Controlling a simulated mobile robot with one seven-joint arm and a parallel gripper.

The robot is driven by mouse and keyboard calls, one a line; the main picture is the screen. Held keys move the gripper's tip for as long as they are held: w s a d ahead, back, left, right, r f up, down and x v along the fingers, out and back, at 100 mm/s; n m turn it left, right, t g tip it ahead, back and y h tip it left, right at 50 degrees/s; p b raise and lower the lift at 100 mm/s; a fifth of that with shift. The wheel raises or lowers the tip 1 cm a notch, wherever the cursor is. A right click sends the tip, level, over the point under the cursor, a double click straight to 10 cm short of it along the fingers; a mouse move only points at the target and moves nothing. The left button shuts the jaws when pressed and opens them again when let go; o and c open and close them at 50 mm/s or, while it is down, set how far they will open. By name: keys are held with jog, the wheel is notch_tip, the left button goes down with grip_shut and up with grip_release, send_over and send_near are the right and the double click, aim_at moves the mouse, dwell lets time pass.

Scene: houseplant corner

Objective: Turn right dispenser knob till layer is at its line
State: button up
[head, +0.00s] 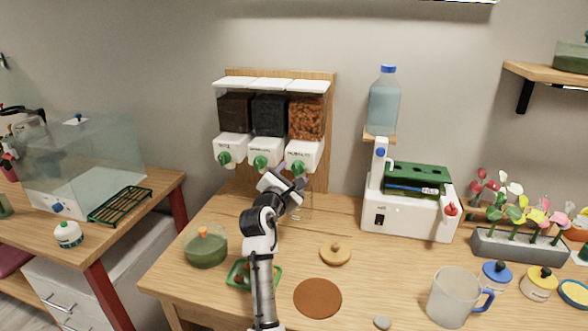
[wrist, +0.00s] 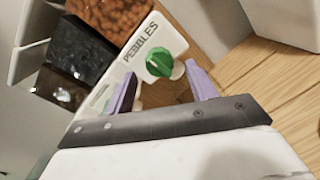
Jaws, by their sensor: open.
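The dispenser (head: 270,84) on the wooden backboard has three bins. The right bin holds orange-brown pebbles (head: 306,116), which also show in the wrist view (wrist: 115,15). Its white front, marked PEBBLES, carries a green knob (head: 298,167). In the wrist view the knob (wrist: 159,63) lies just beyond the fingertips, between their lines. My gripper (wrist: 161,82) is open, with a purple finger on either side and nothing held. In the head view it is in front of the right dispenser. A clear glass container (head: 303,208) stands below, partly hidden by my arm; its line and any layer cannot be made out.
A green lidded pot (head: 205,247), a green tray (head: 240,272), a wooden lid (head: 335,253) and a brown disc (head: 318,298) lie around my arm. A white machine (head: 405,215) and water bottle (head: 383,105) stand right. A clear mug (head: 455,298) is at front right.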

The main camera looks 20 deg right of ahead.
jog(key=shift+x, duration=1)
jog(key=c, duration=1)
